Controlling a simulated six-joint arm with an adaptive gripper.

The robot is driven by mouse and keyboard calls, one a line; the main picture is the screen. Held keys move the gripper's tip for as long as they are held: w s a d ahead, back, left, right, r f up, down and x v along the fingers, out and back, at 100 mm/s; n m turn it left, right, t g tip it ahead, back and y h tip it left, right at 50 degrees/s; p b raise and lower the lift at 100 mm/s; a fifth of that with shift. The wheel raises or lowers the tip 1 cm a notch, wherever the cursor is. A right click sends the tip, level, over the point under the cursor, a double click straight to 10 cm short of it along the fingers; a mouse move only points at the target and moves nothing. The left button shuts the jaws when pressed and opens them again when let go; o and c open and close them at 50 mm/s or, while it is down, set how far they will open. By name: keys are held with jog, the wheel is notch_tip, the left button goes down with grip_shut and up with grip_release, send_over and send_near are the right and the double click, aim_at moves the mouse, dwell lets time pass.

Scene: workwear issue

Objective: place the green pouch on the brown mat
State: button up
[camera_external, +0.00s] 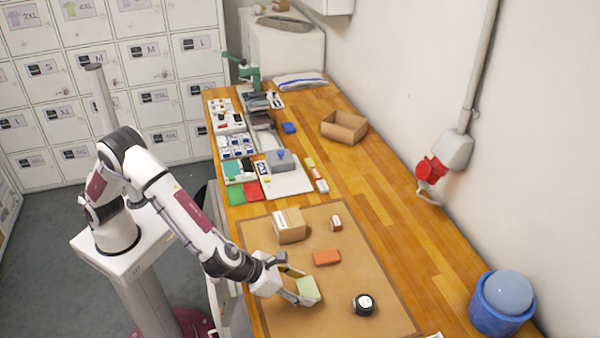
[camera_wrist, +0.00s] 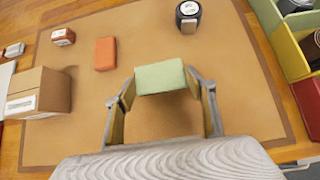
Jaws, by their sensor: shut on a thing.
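The pale green pouch (camera_external: 307,290) is held between the fingers of my gripper (camera_external: 294,285), over the near part of the brown mat (camera_external: 305,240). In the wrist view the green pouch (camera_wrist: 160,77) sits between the two fingertips of my gripper (camera_wrist: 160,85), with the brown mat (camera_wrist: 140,45) behind it. I cannot tell whether the pouch touches the mat. My gripper is shut on the pouch.
On the mat are a cardboard box (camera_external: 290,225), a small red-and-white box (camera_external: 336,222), an orange block (camera_external: 326,257) and a black round item (camera_external: 363,304). A blue bin (camera_external: 502,302) stands at the right. Coloured bins (camera_wrist: 285,35) show at the wrist view's right. Bare mat surrounds the pouch.

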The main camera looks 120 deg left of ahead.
jog(key=shift+f, duration=1.7)
jog(key=shift+f, duration=0.15)
jog(key=o, duration=1.1)
jog(key=shift+v, duration=0.9)
jog(key=v, duration=1)
jog(key=shift+r, duration=0.25)
jog(key=shift+d, duration=0.1)
